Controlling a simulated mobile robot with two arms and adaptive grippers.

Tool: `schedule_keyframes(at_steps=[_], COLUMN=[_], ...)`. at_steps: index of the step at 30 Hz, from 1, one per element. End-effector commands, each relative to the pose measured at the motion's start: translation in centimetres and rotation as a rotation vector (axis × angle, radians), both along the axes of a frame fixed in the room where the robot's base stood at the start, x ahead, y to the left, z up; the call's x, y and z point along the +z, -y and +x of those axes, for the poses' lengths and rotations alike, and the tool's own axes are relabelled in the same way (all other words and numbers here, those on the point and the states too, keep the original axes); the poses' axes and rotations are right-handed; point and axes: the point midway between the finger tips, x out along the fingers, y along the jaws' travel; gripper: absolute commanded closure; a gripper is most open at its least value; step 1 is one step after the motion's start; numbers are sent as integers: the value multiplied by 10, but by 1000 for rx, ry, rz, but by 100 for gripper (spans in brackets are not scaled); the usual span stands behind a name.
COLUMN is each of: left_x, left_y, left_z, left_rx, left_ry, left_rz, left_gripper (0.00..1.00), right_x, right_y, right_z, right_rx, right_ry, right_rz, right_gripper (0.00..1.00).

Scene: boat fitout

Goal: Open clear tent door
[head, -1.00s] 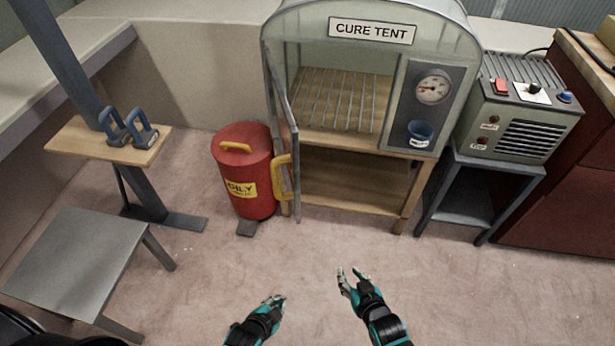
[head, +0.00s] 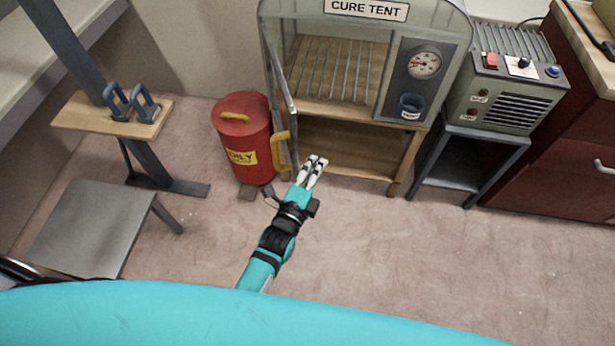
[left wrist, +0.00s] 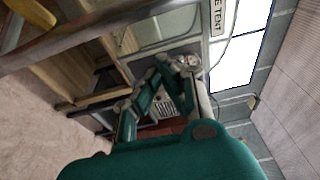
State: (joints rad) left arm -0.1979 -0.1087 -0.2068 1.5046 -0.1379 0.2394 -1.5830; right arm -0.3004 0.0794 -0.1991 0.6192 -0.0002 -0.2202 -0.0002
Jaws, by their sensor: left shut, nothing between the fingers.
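The cure tent (head: 447,30) stands at the back centre in the head view. Its clear door (head: 278,70) is hinged on the left and stands swung outward, leaving the rack inside exposed. The yellow door handle (head: 281,151) is at the door's lower free end. My left gripper (head: 314,170) is shut and empty, in front of the tent just right of the handle. The left wrist view shows the left gripper (left wrist: 172,68) with its fingertips together, and a yellow piece at the top left corner. My right gripper is not in view.
A red oily-waste can (head: 243,135) stands left of the door, close to it. A grey control box (head: 507,85) sits on a stand at right. A grey stool (head: 95,225) and a post with a wooden shelf (head: 85,118) are at left. The floor at front right is clear.

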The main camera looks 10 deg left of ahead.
Motion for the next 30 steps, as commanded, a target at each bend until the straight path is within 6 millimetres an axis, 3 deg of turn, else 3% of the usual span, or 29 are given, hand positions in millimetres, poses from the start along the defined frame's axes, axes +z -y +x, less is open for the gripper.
schedule_keyframes(at_steps=[5,13,30], left_x=[1,0,-1], left_y=[8,-24,-32], left_z=[38,19,15], left_rx=[0,0,-7], left_ry=[1,-3,-3], left_rz=[0,2,1], left_gripper=[100,100,100], right_x=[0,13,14], right_y=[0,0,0], right_z=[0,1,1], right_rx=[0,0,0], right_ry=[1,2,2], right_rz=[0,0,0], right_gripper=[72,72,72])
